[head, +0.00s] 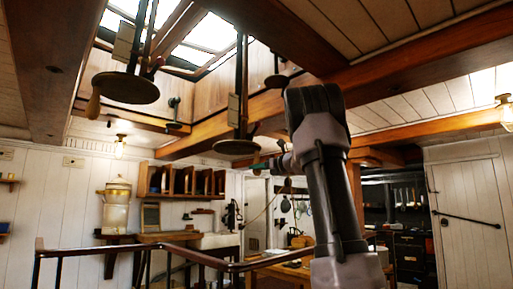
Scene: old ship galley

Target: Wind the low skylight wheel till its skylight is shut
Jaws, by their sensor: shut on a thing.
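Several dark round wheels hang flat on rods below the skylight (205,35). The lowest in the picture, which I take for the low skylight wheel (237,147), is in the middle, just left of my arm. My gripper (268,164) is beside and slightly below its right edge, partly hidden by my own wrist. It is shut on the wheel's handle, though the grip itself is too small and covered to see clearly. A larger, nearer wheel (125,88) with a wooden handle (93,105) hangs at upper left. Bright panes show in the skylight, but how far it is open I cannot tell.
Wooden beams (225,125) run close above my arm. The air left of my gripper is clear below the wheels.

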